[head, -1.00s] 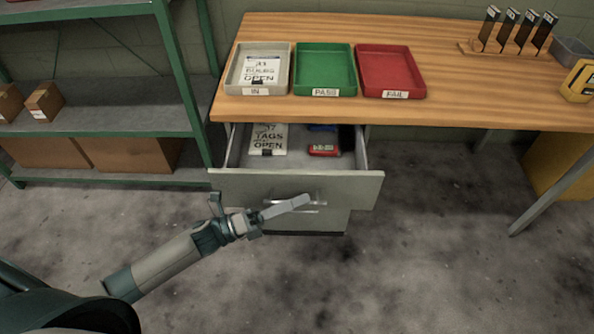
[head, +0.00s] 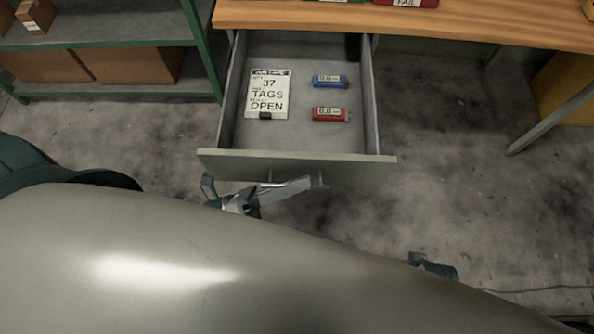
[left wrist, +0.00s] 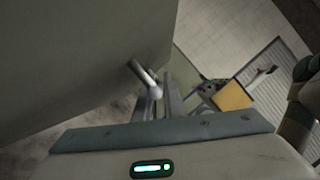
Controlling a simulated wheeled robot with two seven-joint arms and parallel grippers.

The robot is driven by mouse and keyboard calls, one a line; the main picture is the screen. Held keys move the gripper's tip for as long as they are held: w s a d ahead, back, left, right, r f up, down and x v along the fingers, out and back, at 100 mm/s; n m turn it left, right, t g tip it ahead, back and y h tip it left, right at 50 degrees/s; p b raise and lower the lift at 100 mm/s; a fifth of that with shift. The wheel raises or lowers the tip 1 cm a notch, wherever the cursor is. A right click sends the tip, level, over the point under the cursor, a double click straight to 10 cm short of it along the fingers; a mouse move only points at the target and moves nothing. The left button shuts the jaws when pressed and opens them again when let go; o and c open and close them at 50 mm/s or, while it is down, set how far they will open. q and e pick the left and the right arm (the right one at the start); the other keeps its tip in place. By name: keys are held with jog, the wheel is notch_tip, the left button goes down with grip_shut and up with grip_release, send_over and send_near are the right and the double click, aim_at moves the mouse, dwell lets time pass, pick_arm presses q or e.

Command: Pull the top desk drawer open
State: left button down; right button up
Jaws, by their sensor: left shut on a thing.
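The top desk drawer (head: 350,130) is pulled well out, and its inside shows in the head view. Its grey front (head: 300,166) has a metal bar handle (head: 320,180), partly hidden by my left gripper (head: 287,190). The left gripper is shut on the handle just in front of the drawer. In the left wrist view, the handle (left wrist: 146,74) runs from the grey drawer front (left wrist: 85,65) to between my gripper fingers (left wrist: 160,101). My right gripper's fingers do not show.
In the drawer lie a tag packet (head: 267,95), a blue device (head: 329,82) and a red device (head: 330,114). The wooden desk top (head: 470,28) is above. A green shelf (head: 110,28) stands at left. Floor right of the drawer is clear.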

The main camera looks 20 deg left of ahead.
pick_arm(q)
jog(key=shift+f, duration=0.1)
jog(key=c, duration=2.1)
grip_release()
